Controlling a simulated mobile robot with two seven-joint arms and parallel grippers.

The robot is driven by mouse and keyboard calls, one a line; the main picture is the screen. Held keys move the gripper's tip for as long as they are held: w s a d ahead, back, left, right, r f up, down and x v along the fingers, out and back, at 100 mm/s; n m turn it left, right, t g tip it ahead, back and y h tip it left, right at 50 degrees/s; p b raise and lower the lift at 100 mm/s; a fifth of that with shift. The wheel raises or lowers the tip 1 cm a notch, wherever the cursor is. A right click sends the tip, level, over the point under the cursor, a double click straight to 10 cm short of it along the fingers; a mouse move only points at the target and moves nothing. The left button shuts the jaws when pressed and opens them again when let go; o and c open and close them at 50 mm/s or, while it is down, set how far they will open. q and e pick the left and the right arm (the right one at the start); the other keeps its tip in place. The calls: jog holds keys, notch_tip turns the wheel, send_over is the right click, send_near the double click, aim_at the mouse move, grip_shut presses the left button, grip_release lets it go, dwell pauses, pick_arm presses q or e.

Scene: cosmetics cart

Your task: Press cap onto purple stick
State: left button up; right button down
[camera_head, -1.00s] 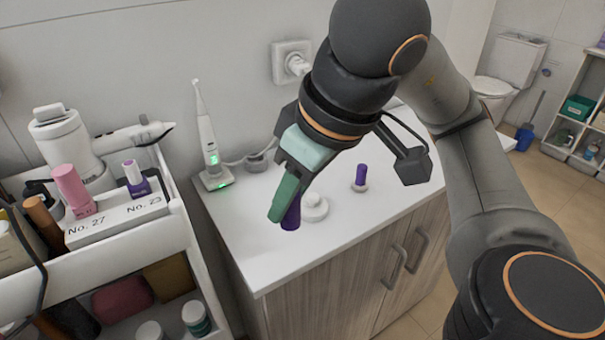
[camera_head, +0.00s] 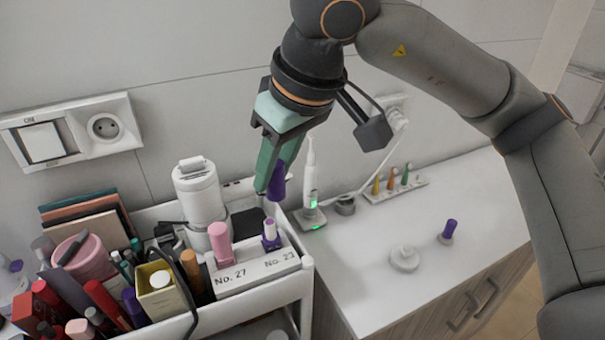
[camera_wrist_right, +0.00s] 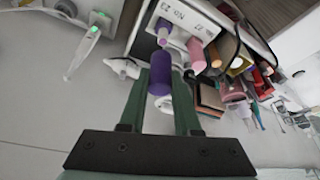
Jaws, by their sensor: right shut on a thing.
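My right gripper (camera_head: 267,188) has green fingers and is shut on a dark purple cap (camera_head: 278,182). The cap points downward and hangs above the purple stick (camera_head: 271,238), apart from it. The stick stands upright, with a pale lilac top, in the No. 23 place of the white holder (camera_head: 235,282) on the cart. In the right wrist view the purple cap (camera_wrist_right: 160,76) sits between the fingers, with the stick (camera_wrist_right: 163,30) beyond it. My left gripper is not in view.
A pink bottle (camera_head: 220,243) stands beside the stick at No. 27. A white appliance (camera_head: 199,195) and an electric toothbrush (camera_head: 311,185) are close by. On the counter stand another purple item (camera_head: 448,229) and a white round piece (camera_head: 404,258). The front counter is mostly clear.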

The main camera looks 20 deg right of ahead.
aim_at(270, 221)
jog(key=shift+w+a+f+b, duration=0.4)
jog(key=shift+w+f+b, duration=0.2)
jog(key=shift+w, duration=0.1)
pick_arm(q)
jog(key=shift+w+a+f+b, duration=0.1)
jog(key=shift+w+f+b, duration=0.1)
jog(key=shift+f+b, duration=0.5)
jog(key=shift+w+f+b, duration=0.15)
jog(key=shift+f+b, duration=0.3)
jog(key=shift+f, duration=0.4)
pick_arm(e)
jog(key=shift+f, duration=1.5)
pick_arm(q)
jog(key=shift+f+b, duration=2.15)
jog(key=shift+b, duration=0.05)
pick_arm(e)
jog(key=shift+f, duration=2.35)
jog(key=shift+c, duration=0.3)
grip_release()
